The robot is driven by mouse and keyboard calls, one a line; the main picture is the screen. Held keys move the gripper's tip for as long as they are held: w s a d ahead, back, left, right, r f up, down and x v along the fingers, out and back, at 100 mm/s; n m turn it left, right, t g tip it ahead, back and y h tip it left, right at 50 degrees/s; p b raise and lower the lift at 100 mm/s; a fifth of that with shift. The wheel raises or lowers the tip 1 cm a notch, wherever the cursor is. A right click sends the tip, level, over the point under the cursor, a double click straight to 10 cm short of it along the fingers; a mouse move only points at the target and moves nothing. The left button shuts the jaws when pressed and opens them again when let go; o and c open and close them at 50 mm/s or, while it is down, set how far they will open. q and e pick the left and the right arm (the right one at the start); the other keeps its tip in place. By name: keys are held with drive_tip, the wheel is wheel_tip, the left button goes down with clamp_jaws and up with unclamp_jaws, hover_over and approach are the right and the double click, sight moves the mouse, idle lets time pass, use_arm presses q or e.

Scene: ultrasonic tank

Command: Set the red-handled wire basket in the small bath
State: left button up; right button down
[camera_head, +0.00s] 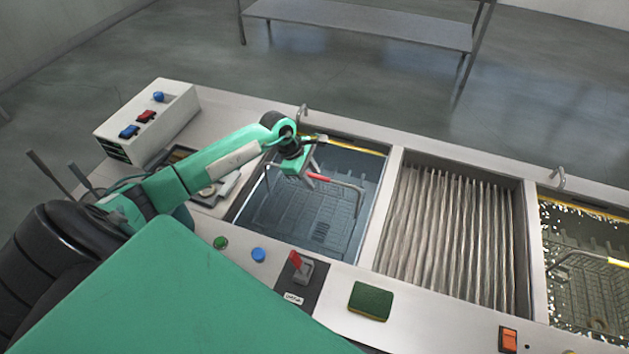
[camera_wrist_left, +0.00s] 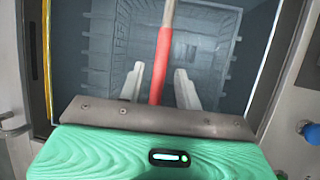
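The wire basket (camera_head: 298,217) sits low in the small bath (camera_head: 372,244) at the left of the counter, seemingly under the water. Its bent handle rises above it, with a red grip (camera_head: 320,178). My left gripper (camera_head: 309,165) is over the bath at the grip. In the left wrist view the red grip (camera_wrist_left: 160,68) passes between the two fingers, with a gap visible on each side, so the fingers are open around or just above it. I cannot tell its exact height against the grip. My right gripper is not in view.
A ribbed compartment (camera_head: 455,240) lies right of the small bath. Another bath (camera_head: 541,270) at the far right holds a basket with a yellow grip (camera_head: 618,262). A control box (camera_head: 165,115) stands at the left. A red lever (camera_head: 296,262) and green sponge (camera_head: 370,300) are in front.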

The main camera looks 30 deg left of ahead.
use_arm(q)
drive_tip(key=b+v, duration=0.2)
drive_tip(key=v, duration=0.7)
drive_tip(key=shift+a, duration=0.1)
